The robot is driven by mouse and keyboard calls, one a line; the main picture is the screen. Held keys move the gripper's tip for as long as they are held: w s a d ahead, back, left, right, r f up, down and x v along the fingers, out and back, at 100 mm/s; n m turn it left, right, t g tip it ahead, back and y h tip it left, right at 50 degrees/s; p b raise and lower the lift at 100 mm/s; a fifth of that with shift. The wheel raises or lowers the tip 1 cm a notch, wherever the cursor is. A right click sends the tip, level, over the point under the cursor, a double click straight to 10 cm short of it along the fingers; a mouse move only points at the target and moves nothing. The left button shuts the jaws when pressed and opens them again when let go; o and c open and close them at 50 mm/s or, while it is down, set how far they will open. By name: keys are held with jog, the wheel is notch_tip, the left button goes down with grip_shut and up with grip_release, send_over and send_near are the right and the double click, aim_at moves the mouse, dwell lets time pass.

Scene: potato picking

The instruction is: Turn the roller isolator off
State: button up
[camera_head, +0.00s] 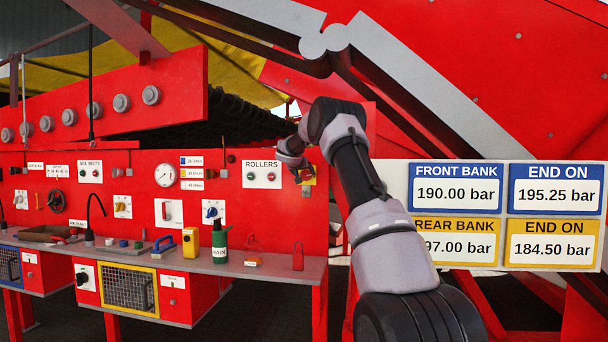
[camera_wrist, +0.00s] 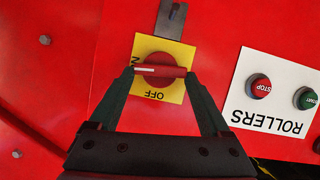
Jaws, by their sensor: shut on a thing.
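The roller isolator is a red rotary knob (camera_wrist: 165,60) on a yellow plate (camera_wrist: 176,95), which appears upside down in the wrist view. Its white pointer line lies level and points left, beside a partly hidden label of which an N shows. The word OFF is below the knob in that view. My gripper (camera_wrist: 159,73) is shut on the knob, with one dark finger at each end of it. In the head view the yellow plate (camera_head: 309,181) shows at the red panel's right end, with my gripper (camera_head: 302,174) in front of it, hiding most of the knob.
The white ROLLERS plate (camera_head: 262,174) with red and green buttons is left of the isolator; in the wrist view it is at right (camera_wrist: 275,100). A shelf (camera_head: 270,266) below holds a green bottle (camera_head: 220,244), a yellow device (camera_head: 191,245) and a red padlock-like item (camera_head: 298,260).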

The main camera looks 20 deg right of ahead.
jog(key=n+h, duration=0.1)
jog(key=n+g+h, duration=0.1)
jog(key=n, duration=0.1)
jog(key=shift+w+a+f, duration=0.1)
jog(key=shift+w+a, duration=0.1)
jog(key=shift+a, duration=0.1)
jog(key=n, duration=0.1)
jog(key=n+h, duration=0.1)
jog(key=shift+w+a+f+n, duration=0.1)
jog(key=shift+a+f+n, duration=0.1)
jog(key=shift+n, duration=0.1)
jog(key=n+h, duration=0.2)
jog(key=n, duration=0.1)
jog(key=shift+w+a+f, duration=0.1)
jog(key=shift+f, duration=0.1)
jog(key=shift+f+n+h, duration=0.15)
jog(key=shift+n+h, duration=0.3)
jog(key=shift+n, duration=0.5)
jog(key=shift+f+n+h, duration=0.1)
jog(key=shift+n+h, duration=0.35)
jog(key=shift+n, duration=0.5)
jog(key=o, duration=1.2)
jog(key=shift+a, duration=0.1)
jog(key=v, duration=1)
jog(key=shift+s+a+f, duration=0.15)
jog(key=shift+s+a, duration=0.05)
jog(key=shift+s, duration=0.05)
